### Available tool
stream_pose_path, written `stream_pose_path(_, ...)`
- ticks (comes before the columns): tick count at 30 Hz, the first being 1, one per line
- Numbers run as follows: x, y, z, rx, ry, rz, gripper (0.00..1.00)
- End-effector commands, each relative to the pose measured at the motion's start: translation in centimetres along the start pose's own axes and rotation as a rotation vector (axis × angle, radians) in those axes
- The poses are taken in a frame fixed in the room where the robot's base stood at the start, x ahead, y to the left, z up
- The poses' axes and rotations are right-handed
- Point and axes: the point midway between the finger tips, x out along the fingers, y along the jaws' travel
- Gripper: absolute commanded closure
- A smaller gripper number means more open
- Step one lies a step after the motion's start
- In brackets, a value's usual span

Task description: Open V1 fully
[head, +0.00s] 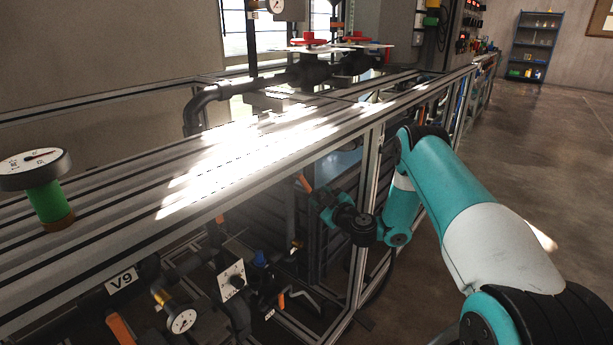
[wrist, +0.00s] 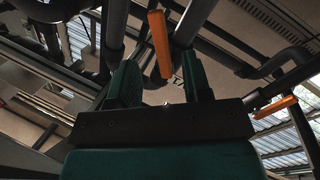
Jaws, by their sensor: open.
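No label reading V1 is legible in either view, so I cannot tell for sure which valve is V1. My gripper (head: 322,200) is under the bench in the head view, close to an orange lever handle (head: 304,183). In the wrist view my gripper (wrist: 158,62) is open, with two dark green fingers apart. An orange handle (wrist: 159,45) shows in the gap between the fingers and beyond their tips. Neither finger appears to touch it; its depth is hard to judge. The valve body behind it is not clear.
Pipes, a V9 label (head: 121,281), a white dial plate (head: 231,281) and a gauge (head: 182,320) crowd the space under the slatted bench (head: 150,185). A frame post (head: 368,180) stands beside my arm. Another orange handle (wrist: 276,107) is at right. The floor (head: 540,150) is clear.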

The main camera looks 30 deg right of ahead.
Motion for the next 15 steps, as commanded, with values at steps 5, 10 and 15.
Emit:
stream_pose_path(5,2.8,0.1,-0.4,-0.006,0.007,0.0,0.55)
stream_pose_path(10,5.2,0.1,-0.3,-0.005,0.007,0.001,0.55)
stream_pose_path(15,5.6,0.0,0.0,-0.003,0.004,0.0,0.55)
